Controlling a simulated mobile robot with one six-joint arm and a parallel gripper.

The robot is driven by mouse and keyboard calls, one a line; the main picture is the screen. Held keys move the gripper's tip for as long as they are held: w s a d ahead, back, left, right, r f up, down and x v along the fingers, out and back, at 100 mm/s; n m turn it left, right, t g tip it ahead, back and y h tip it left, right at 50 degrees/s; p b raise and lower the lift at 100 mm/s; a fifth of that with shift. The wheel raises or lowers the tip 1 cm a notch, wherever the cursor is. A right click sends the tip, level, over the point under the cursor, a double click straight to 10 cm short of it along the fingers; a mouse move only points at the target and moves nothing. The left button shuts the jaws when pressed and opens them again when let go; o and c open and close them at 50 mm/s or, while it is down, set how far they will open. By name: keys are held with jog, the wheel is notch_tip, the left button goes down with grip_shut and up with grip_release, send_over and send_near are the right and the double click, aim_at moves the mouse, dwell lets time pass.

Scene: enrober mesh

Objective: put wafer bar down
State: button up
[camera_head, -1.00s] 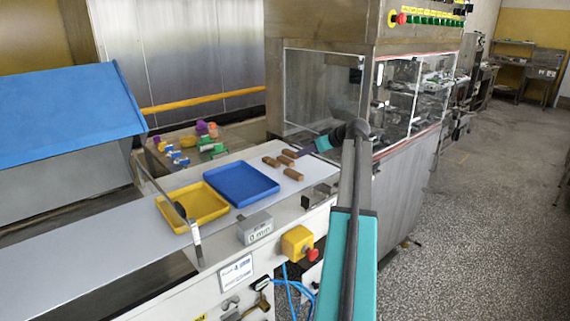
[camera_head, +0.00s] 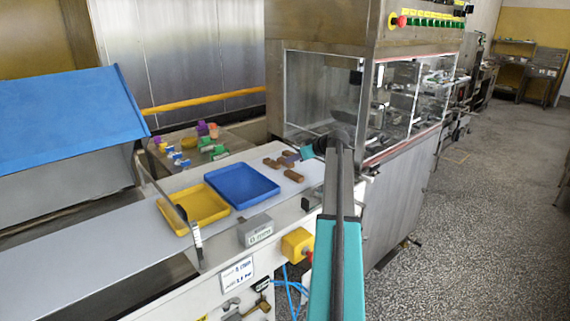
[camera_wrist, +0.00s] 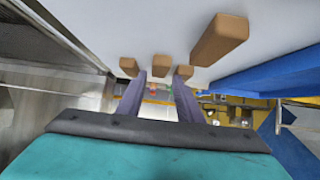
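Several brown wafer bars lie on the pale belt. In the wrist view I see a large near bar (camera_wrist: 219,38) and smaller ones: left (camera_wrist: 128,66), middle (camera_wrist: 161,65) and right (camera_wrist: 183,72). My gripper (camera_head: 291,156) is over the bar group, at its right side. In the wrist view my gripper (camera_wrist: 160,79) has its two purple fingers apart. The middle bar shows between them, with gaps on both sides. Its exact height against the fingertips is unclear.
A blue tray (camera_head: 242,204) and a yellow tray (camera_head: 203,219) stand empty on the belt (camera_head: 95,257). The clear-walled machine housing (camera_head: 321,90) is just behind my gripper. A grey box (camera_head: 255,230) sits on the belt's front edge. Coloured blocks (camera_head: 185,160) lie behind the belt.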

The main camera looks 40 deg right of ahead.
jog(key=shift+w+f+p, duration=0.2)
jog(key=shift+w+p, duration=0.1)
jog(key=shift+w, duration=0.25)
jog(key=shift+p+x, duration=0.55)
jog(key=shift+x, duration=1.5)
jog(key=c, duration=0.6)
